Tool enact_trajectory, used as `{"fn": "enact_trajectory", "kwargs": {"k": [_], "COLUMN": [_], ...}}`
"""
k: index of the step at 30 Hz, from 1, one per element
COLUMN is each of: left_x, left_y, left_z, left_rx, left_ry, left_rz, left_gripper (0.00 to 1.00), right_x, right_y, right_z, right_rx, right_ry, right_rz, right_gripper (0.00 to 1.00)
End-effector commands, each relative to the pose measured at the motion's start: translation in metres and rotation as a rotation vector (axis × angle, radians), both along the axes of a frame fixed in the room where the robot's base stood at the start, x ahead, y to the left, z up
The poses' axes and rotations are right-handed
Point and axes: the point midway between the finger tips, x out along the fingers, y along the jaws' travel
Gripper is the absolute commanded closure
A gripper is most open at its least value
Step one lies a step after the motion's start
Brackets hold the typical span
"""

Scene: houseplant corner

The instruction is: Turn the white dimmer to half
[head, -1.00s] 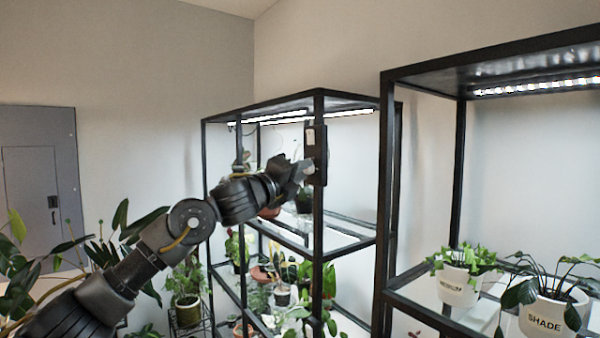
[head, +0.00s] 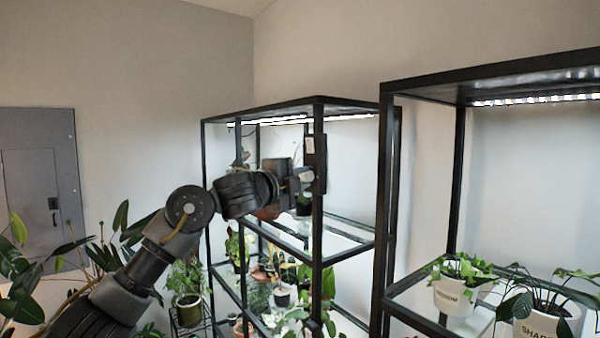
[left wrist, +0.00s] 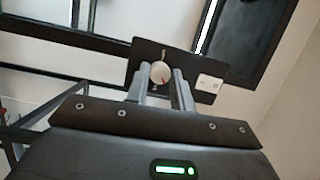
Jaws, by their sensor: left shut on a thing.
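The white dimmer (left wrist: 160,73) is a small round knob on a black plate (left wrist: 146,56). Its marks are too small to read. The plate also shows in the head view (head: 317,155), fixed at the front upright of the middle shelf. My left gripper (left wrist: 161,78) is shut on the dimmer, with one finger on each side of it. In the head view my left gripper (head: 304,180) reaches the plate from the left and hides the knob. My right gripper is not in view.
A white switch (left wrist: 210,83) sits beside the knob on the plate. Black shelf frames with lit strips (head: 280,121) and potted plants stand around. White pots (head: 453,297) are on the right shelf. A grey panel (head: 40,185) hangs on the left wall.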

Motion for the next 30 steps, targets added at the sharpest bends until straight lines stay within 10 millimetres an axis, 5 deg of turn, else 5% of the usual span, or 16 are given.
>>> {"fn": "enact_trajectory", "kwargs": {"k": [15,30], "left_x": [0.000,0.001], "left_y": [-0.001,0.001], "left_z": [0.007,0.005], "left_rx": [-0.288,-0.498], "left_ry": [0.398,0.687], "left_rz": [0.000,0.000], "left_gripper": [0.99,0.99], "right_x": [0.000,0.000], "right_y": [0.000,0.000], "right_z": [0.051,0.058], "right_rx": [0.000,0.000], "right_ry": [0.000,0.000], "right_rz": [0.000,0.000], "right_gripper": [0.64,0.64]}}
